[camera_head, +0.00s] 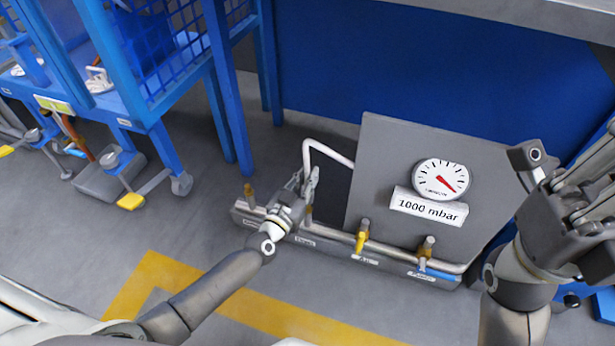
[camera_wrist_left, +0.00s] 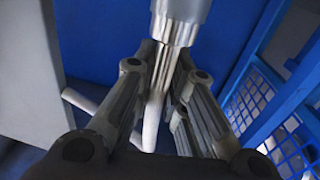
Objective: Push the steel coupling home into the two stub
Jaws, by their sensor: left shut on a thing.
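The steel coupling (camera_wrist_left: 181,22) is a bright grey cylinder at the top of the left wrist view. The white hose (camera_head: 309,150) arches up from behind the panel and comes down to my left gripper (camera_head: 308,186). The left fingers are shut around the narrower steel part at the hose end, also seen in the left wrist view (camera_wrist_left: 163,72). A brass stub (camera_head: 309,214) stands directly below the left gripper on the grey manifold; the gap between coupling and stub cannot be told. My right gripper (camera_head: 562,180) is at the right, its fingers spread and apparently empty.
Other stubs on the manifold (camera_head: 326,242) are a brass one (camera_head: 249,195) at left, a yellow-handled one (camera_head: 362,237) and a blue-handled one (camera_head: 426,252). A grey panel carries a gauge (camera_head: 441,179) and a "1000 mbar" sign (camera_head: 429,206). A blue rack (camera_head: 222,85) stands at left.

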